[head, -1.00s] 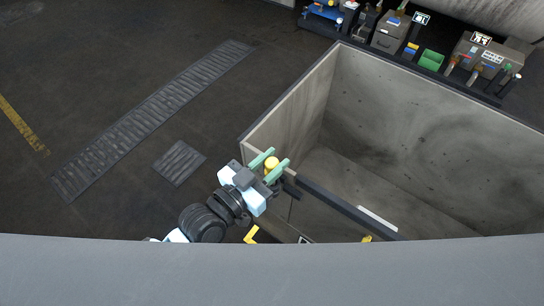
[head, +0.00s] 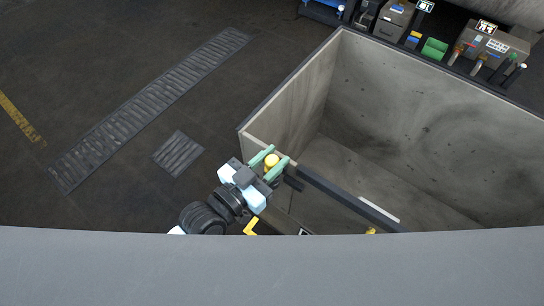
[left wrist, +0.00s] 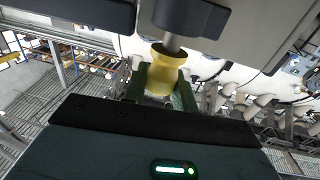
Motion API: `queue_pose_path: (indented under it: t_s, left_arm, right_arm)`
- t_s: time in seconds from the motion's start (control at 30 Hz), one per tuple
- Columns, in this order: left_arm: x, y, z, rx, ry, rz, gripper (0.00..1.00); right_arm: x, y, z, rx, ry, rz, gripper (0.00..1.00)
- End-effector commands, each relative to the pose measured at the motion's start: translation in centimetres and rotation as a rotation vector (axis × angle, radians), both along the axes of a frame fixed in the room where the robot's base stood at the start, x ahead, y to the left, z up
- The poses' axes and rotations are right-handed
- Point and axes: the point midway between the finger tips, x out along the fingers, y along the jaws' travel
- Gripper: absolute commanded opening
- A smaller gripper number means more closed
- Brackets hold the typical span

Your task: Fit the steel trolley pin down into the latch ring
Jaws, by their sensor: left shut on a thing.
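My left gripper (head: 277,157) has pale green fingers and is shut on the yellow knob (head: 272,160) of the trolley pin, at the near left end of the grey trolley (head: 290,112). In the left wrist view the yellow knob (left wrist: 172,70) sits between the dark green fingers. The pin's steel shaft (left wrist: 172,42) runs from the knob toward a dark grey bracket (left wrist: 192,15). I cannot tell whether the shaft is inside the latch ring, which I cannot make out clearly. My right gripper is not in view.
The trolley's dark near rail (head: 345,198) runs right from beside my gripper. A yellow bracket (head: 251,227) shows below it. Tools and a green bin (head: 434,48) stand beyond the trolley. The floor to the left is open, with flat grates (head: 150,105).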

Motion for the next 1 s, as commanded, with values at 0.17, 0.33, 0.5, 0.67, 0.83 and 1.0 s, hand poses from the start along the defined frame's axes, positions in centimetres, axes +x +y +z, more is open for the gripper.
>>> queue_pose_path:
  t_s: [0.17,0.33,0.5,0.67,0.83,1.0]
  left_arm:
    - [0.0,0.0,0.1,0.0,-0.001,0.0,0.04]
    - [0.0,0.0,0.1,0.0,-0.001,0.0,0.46]
    - [0.0,0.0,0.0,-0.001,-0.001,0.0,0.53]
    - [-0.1,0.1,0.0,0.001,0.001,0.0,0.53]
    - [-1.1,1.1,-0.1,0.003,0.002,0.001,0.53]
    - [-3.2,3.0,-0.2,0.003,0.003,0.0,0.53]
  right_arm:
    - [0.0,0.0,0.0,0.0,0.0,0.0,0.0]
    - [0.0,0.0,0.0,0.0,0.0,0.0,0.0]
    - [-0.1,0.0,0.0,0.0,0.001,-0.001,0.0]
    - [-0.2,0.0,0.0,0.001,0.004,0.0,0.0]
    - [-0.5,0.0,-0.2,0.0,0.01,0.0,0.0]
    - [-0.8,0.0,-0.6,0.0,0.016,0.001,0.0]
